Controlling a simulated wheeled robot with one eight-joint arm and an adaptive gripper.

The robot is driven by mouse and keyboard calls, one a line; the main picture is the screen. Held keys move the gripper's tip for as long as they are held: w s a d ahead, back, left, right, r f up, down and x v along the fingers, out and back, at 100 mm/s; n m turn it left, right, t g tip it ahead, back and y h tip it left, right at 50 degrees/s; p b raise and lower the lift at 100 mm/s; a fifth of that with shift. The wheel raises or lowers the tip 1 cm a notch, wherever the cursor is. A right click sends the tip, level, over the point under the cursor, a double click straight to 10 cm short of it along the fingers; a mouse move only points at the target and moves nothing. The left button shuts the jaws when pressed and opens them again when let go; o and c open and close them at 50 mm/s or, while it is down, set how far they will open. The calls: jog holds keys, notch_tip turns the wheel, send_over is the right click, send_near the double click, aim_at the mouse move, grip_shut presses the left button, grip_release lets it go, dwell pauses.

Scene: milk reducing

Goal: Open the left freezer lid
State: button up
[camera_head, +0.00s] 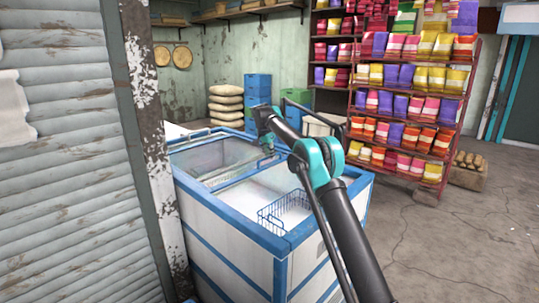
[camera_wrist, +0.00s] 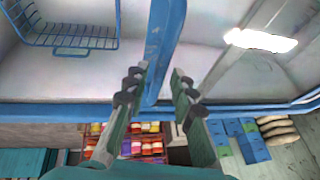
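The chest freezer (camera_head: 228,222) has white sides and a blue frame. Its left half has a glass lid (camera_head: 208,156) that looks shut; in the wrist view the lid (camera_wrist: 225,70) shows at right with a bright reflection. The right half shows a white interior and a blue wire basket (camera_head: 284,212). My gripper (camera_head: 268,146) is over the middle of the freezer. In the wrist view my gripper (camera_wrist: 160,71) has its fingers apart, with the blue bar (camera_wrist: 163,48) along the lid's edge between or just beyond them. I cannot tell whether they touch it.
A corrugated shutter wall (camera_head: 65,150) stands close on the left. A red shelf rack (camera_head: 405,120) full of colourful packets stands behind at right. Blue crates (camera_head: 257,92) and stacked sacks (camera_head: 226,104) are behind the freezer. The floor (camera_head: 460,235) at right is clear.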

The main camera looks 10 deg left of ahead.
jog(key=shift+o, duration=0.2)
jog(key=d+v, duration=0.1)
jog(key=v, duration=1.1)
jog(key=shift+a, duration=0.45)
jog(key=s+d+f+n+t+y, duration=0.1)
jog(key=s+d+f+n, duration=0.2)
jog(key=s+d, duration=0.9)
jog(key=s+d+f+n, duration=0.2)
jog(key=s+d+f, duration=0.2)
jog(key=s+d, duration=0.85)
jog(key=s+d+f+n, duration=0.1)
jog(key=s+d+f, duration=0.3)
jog(key=s, duration=0.6)
jog(key=s+d+f+g, duration=0.1)
jog(key=s+d+f, duration=0.3)
jog(key=s+f, duration=0.4)
jog(key=s+d+f+n, duration=0.1)
jog(key=s+d+f, duration=0.3)
jog(key=s, duration=0.8)
notch_tip(320, 180, down, 2)
jog(key=shift+s+f+n+g, duration=0.15)
jog(key=shift+s+n+g, duration=0.15)
jog(key=shift+s+g, duration=0.1)
